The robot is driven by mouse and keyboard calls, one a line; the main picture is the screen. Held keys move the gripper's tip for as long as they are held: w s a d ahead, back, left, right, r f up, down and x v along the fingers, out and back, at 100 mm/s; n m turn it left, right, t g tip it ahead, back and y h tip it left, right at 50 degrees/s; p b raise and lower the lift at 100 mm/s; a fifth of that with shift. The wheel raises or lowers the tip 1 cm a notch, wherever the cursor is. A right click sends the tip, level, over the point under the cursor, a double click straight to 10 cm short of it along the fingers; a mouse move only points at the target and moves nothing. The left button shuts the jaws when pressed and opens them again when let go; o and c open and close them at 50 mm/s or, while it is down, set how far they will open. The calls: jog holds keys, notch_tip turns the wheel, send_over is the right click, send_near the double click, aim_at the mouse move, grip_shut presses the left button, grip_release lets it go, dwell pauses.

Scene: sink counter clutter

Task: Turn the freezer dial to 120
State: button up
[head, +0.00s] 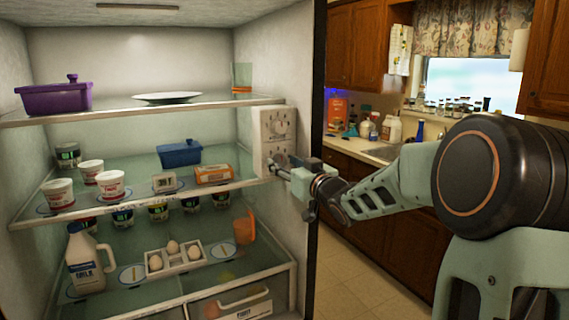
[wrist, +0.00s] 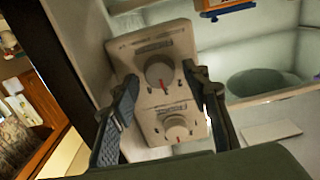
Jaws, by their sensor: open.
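A pale control box (head: 262,118) is on the fridge's right inner wall, with two round dials. In the head view the upper dial (head: 279,127) is clear, while my gripper (head: 276,163) covers much of the lower part. The wrist view shows one dial (wrist: 160,73) between my fingertips (wrist: 160,80) and another dial (wrist: 177,127) nearer my palm. Each has a red mark by it. The labels and numbers are too small to read, so I cannot tell which is the freezer dial. My gripper is open, a finger on either side of the box; contact is not clear.
Shelves to the left hold a purple pot (head: 55,98), a plate (head: 167,98), a blue container (head: 180,154), tubs, an orange-and-white box (head: 214,174) and a milk jug (head: 87,258). The shelf edge is close by my gripper. A kitchen counter (head: 350,150) is at right.

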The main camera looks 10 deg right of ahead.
jog(key=shift+c, duration=0.7)
jog(key=c, duration=1)
jog(key=shift+r+m+p, duration=0.1)
jog(key=shift+m+p, duration=0.2)
jog(key=shift+p, duration=0.1)
jog(key=m+p, duration=0.2)
jog(key=shift+w+r+m+p, duration=0.1)
jog(key=shift+m+p, duration=0.2)
jog(key=shift+d+f+m+p, duration=0.1)
jog(key=shift+f+m+p, duration=0.1)
jog(key=shift+m+p, duration=1.8)
jog(key=shift+m, duration=0.4)
jog(key=o, duration=1.1)
